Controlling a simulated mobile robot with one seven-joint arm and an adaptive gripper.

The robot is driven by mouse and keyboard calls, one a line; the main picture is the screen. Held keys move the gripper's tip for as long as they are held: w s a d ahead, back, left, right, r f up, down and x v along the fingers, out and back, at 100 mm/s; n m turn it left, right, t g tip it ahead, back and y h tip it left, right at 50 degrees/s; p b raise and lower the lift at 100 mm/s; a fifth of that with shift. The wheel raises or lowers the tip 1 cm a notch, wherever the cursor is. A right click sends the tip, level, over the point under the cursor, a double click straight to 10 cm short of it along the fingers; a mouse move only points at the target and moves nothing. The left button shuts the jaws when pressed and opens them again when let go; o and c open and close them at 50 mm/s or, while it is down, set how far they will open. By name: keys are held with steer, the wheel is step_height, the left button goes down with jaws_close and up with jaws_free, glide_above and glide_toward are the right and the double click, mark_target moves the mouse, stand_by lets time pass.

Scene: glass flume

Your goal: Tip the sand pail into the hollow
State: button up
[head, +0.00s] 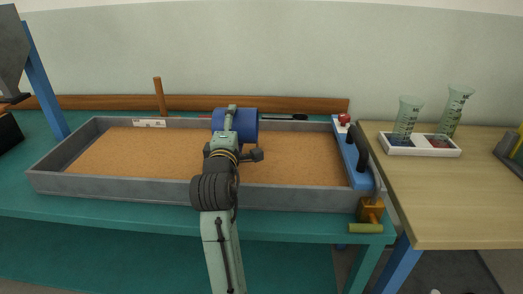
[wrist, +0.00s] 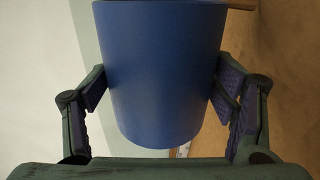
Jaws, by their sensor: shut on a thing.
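The blue sand pail (head: 247,130) is held over the middle of the sand-filled flume tray (head: 62,181). In the head view it looks tilted onto its side, partly hidden behind my gripper (head: 228,128). In the wrist view the pail (wrist: 160,75) fills the centre, and the fingers of my gripper (wrist: 163,90) press on it from both sides. The pail's inside does not show in either view. The sand (head: 295,160) looks flat where it shows; I cannot make out a hollow, and my arm hides part of the bed.
A wooden peg (head: 159,96) stands at the tray's back left near a white label (head: 149,124). A blue end piece (head: 352,155) with dark handles closes the right end. Glass cylinders (head: 406,117) stand in a white holder (head: 398,151) on the wooden table (head: 430,200).

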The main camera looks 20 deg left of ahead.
steer(key=shift+w+d+r+m+p, duration=0.15)
steer(key=shift+d+r+m+p, duration=0.45)
steer(key=shift+m, duration=0.6)
stand_by(0.7)
